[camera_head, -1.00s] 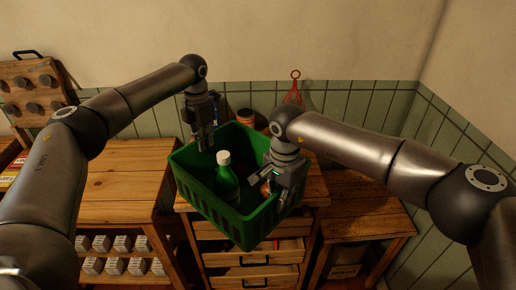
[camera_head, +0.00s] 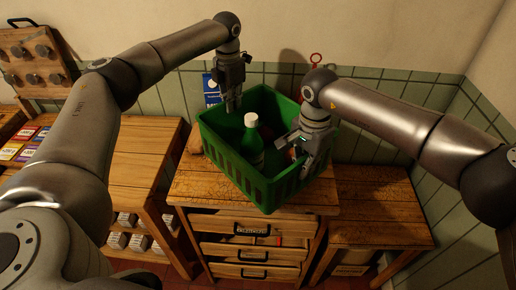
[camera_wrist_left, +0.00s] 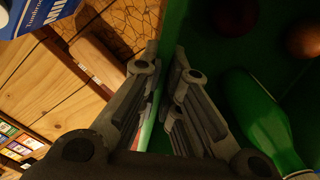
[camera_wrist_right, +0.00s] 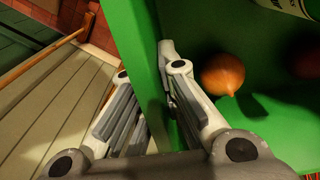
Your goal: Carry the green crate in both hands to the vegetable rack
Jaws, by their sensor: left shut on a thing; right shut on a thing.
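The green crate (camera_head: 236,172) is tilted in the head view, over the back of a wooden drawer unit. I cannot tell whether it touches the top. My left gripper (camera_head: 233,108) is shut on its far left wall (camera_wrist_left: 168,50). My right gripper (camera_head: 306,168) is shut on its right wall (camera_wrist_right: 148,60). Inside are a green bottle (camera_head: 252,146) with a white cap and an onion (camera_wrist_right: 222,74). The left wrist view shows two dim round items, one dark (camera_wrist_left: 237,15) and one brownish (camera_wrist_left: 303,38). I cannot tell which furniture is the vegetable rack.
The drawer unit (camera_head: 253,227) has bare top in front of the crate. A lower wooden table (camera_head: 378,207) at right is clear. Left is a wooden shelf unit (camera_head: 146,165) with small boxes. A blue milk carton (camera_wrist_left: 40,12) stands behind the crate's left side.

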